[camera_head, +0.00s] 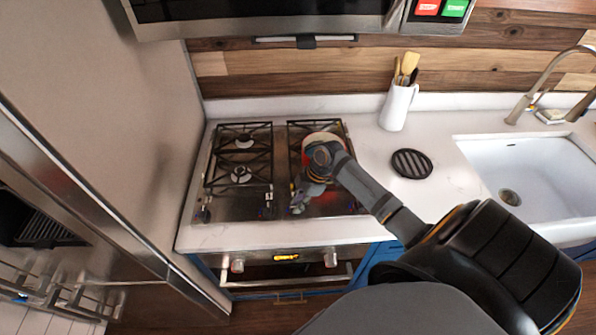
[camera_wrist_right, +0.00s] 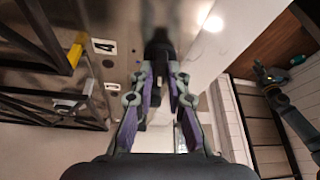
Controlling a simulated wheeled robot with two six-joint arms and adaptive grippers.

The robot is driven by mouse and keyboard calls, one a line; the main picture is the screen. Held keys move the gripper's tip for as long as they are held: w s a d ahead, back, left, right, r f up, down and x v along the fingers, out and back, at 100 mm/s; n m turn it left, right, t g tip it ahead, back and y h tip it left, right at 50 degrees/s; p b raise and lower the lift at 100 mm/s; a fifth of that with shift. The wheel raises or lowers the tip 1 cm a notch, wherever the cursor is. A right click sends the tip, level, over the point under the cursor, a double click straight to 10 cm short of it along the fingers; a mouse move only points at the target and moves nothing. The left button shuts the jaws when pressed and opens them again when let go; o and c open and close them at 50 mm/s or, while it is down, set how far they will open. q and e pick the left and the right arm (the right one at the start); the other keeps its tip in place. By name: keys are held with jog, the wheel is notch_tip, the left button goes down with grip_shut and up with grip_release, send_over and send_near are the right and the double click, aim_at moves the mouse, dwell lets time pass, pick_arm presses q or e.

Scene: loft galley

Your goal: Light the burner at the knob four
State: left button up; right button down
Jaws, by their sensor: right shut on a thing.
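The gas cooktop (camera_head: 235,207) is set in the white counter, with black grates on its left and right halves. My right gripper (camera_head: 300,201) reaches down over its front right part. In the right wrist view, my right gripper (camera_wrist_right: 161,72) is shut on a dark knob (camera_wrist_right: 158,46). A white label with a 4 (camera_wrist_right: 103,46) lies to the left of this knob, and another label, which looks like a 1, is below it. The knob's turn angle cannot be read. The right burners are partly hidden by my arm, and red shows there. My left gripper is not in view.
A white jug with utensils (camera_head: 396,106) and a round black trivet (camera_head: 411,163) stand right of the cooktop. The sink (camera_head: 535,170) is farther right. A tall steel-edged unit closes off the left. A hood (camera_head: 260,14) hangs above. Counter around the trivet is clear.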

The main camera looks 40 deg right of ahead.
jog(key=shift+w+n+b, duration=0.1)
jog(key=shift+n+b, duration=0.2)
jog(key=shift+n, duration=0.3)
jog(key=shift+g, duration=0.3)
jog(key=c, duration=1.3)
grip_release()
jog(key=v, duration=1.2)
